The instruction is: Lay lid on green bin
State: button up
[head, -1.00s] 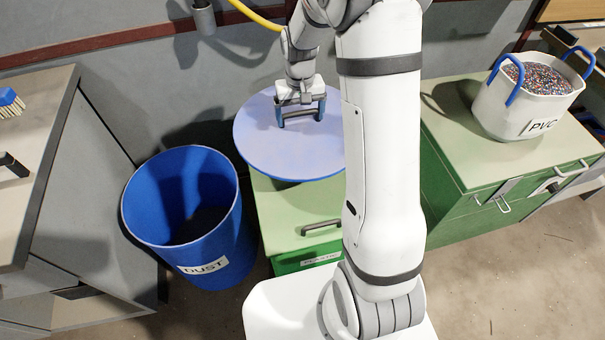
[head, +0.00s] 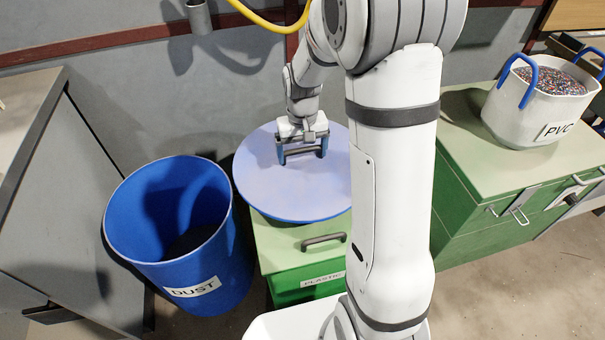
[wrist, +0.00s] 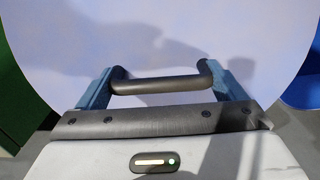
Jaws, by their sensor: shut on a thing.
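The lid is a round, pale lavender-blue disc (head: 265,190) with a dark bar handle (wrist: 160,84). My gripper (head: 302,154) is shut on that handle, and the lid hangs level below it. The wrist view shows the blue fingers at both ends of the handle and the disc filling most of the picture. The green bin labelled PLASTIC (head: 280,243) stands under the lid, which hides its rear top. Its front top edge, with a dark handle (head: 323,241), shows. I cannot tell whether the lid touches the bin. My arm covers the lid's right edge.
A blue round bin labelled DUST (head: 225,255) stands open just left of the green bin. A second green cabinet (head: 455,215) at right carries a white PVC tub (head: 510,120) of granules. A grey wall is behind; a grey cabinet (head: 70,190) stands at left.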

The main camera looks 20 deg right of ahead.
aim_at(302, 160)
notch_tip(302, 160, down, 6)
jog(key=shift+r+b, duration=0.15)
jog(key=shift+b, duration=0.75)
jog(key=o, duration=1)
notch_tip(302, 160, up, 11)
jog(key=p, duration=0.3)
jog(key=shift+p, duration=0.35)
jog(key=shift+s+r, duration=0.1)
jog(key=shift+r, duration=0.5)
jog(key=shift+t, duration=0.6)
jog(key=s+r, duration=0.1)
jog(key=s, duration=0.5)
jog(key=s+r, duration=0.2)
jog(key=s, duration=0.5)
jog(key=s+r, duration=0.2)
jog(key=s, duration=0.4)
jog(key=shift+s+r, duration=0.15)
jog(key=shift+s, duration=0.2)
